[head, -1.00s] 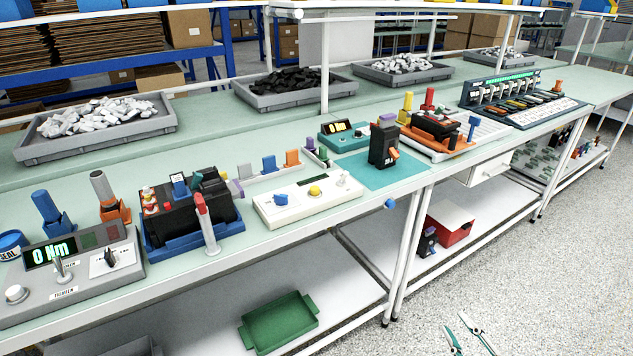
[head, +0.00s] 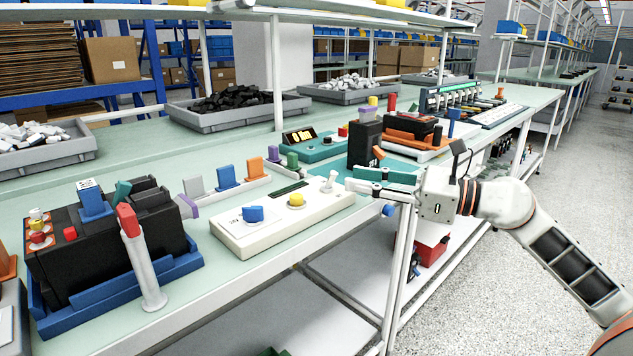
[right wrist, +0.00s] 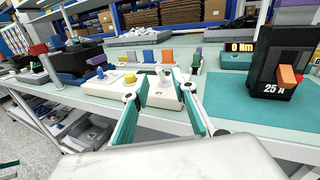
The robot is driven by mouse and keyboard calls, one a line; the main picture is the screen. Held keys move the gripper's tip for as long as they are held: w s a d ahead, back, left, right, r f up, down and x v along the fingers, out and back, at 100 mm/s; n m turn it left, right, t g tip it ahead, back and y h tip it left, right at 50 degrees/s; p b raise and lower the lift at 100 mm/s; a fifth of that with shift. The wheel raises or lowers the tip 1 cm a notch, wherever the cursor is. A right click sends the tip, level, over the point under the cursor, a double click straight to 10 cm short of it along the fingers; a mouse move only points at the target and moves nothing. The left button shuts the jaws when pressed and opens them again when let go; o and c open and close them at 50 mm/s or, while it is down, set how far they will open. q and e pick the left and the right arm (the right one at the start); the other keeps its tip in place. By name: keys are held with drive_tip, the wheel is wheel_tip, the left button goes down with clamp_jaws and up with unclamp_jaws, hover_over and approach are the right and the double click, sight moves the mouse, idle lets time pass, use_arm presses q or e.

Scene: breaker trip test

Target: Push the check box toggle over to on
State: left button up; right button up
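The check box (head: 285,222) is a white box on the near edge of the bench. It carries a blue knob (head: 253,214), a yellow button (head: 296,200) and, at its right end, a small pale toggle (head: 331,181). My right gripper (head: 352,180) reaches in from the right with its fingers towards the toggle end. In the right wrist view my right gripper (right wrist: 161,76) is open and empty, and the toggle (right wrist: 167,73) shows between and beyond its teal fingers. Contact cannot be told.
A black breaker (head: 364,143) stands on a teal mat (right wrist: 238,106) just behind my right gripper. A black unit in a blue tray (head: 165,284) with a red-tipped post (head: 144,265) stands left of the check box. Coloured blocks (head: 228,176) line up behind it.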

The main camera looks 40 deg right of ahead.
sight(333, 172)
drive_tip(key=shift+b+x, duration=0.4)
drive_tip(key=shift+x, duration=2.75)
clamp_jaws()
